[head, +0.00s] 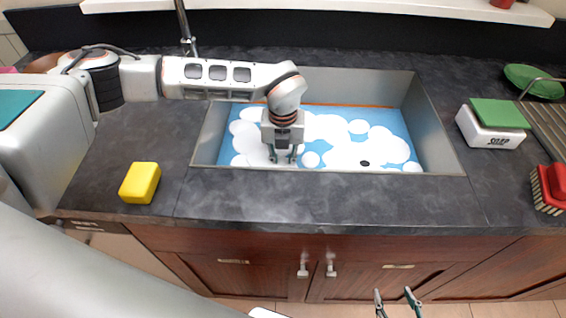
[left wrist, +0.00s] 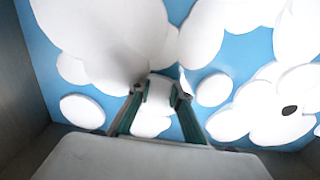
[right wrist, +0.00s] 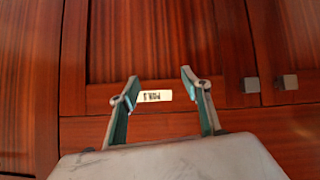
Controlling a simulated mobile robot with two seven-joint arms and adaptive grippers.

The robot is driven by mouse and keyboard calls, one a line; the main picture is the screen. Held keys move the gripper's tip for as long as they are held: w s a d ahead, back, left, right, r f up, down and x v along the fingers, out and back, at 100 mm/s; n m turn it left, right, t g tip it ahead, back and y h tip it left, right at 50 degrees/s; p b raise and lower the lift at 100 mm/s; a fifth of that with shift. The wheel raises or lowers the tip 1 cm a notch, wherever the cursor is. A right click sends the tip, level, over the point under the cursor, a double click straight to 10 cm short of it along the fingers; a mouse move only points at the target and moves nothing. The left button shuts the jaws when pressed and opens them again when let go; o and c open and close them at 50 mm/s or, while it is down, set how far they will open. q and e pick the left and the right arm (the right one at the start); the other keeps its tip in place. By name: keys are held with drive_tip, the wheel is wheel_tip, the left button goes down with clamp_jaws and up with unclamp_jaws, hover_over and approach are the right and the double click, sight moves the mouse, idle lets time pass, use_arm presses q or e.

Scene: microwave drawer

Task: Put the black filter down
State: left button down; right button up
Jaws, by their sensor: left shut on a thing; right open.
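My left gripper (head: 284,158) reaches down into the sink (head: 436,135). In the left wrist view its fingers (left wrist: 161,98) are closed about a small pale piece (left wrist: 160,92); what this is cannot be made out. A small black oval (head: 365,163) shows among the white foam patches, right of the left gripper and apart from it; it also shows in the left wrist view (left wrist: 290,110). I cannot tell if it is the black filter or the drain. My right gripper (head: 397,303) is open and empty in front of the cabinet; the right wrist view shows its spread fingers (right wrist: 158,88).
A yellow sponge (head: 140,183) lies left of the sink. A green-and-white box (head: 492,125), a green bowl (head: 533,80) and a red brush (head: 549,188) are at the right. The wooden cabinet doors (head: 240,272) are shut.

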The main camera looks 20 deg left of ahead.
use_arm(q)
drive_tip(key=c, duration=1.8)
unclamp_jaws()
drive_tip(key=shift+c, duration=0.2)
wheel_tip(320, 180, up, 12)
drive_tip(key=shift+p, duration=0.3)
drive_tip(key=shift+r, duration=0.1)
